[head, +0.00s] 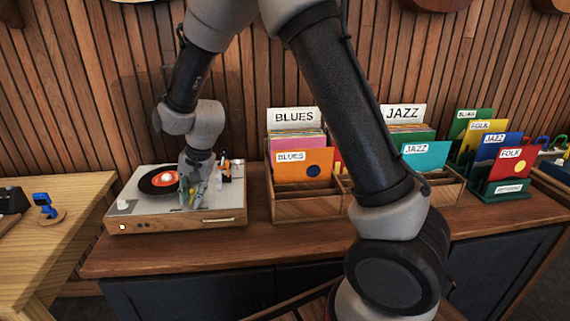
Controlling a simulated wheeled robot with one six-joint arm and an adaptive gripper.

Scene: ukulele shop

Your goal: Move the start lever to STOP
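A turntable (150,224) with a wooden front and pale top stands on the left part of the wooden cabinet. A black record with an orange-red label (166,179) lies on it. My gripper (192,203) is over the right side of the turntable, close to its top, and hides part of the record's right edge. Its fingers are small and overlapped here, so I cannot tell whether they are open or touch anything. Small black and orange parts (236,166) stand at the turntable's back right. The start lever and any STOP mark are too small or hidden to make out.
A wooden record crate (292,208) with BLUES and JAZZ dividers stands right of the turntable. A green rack (497,193) of labelled sleeves is farther right. A light wooden table (62,221) with a blue item (43,203) is at left. The cabinet top (215,251) is clear in front.

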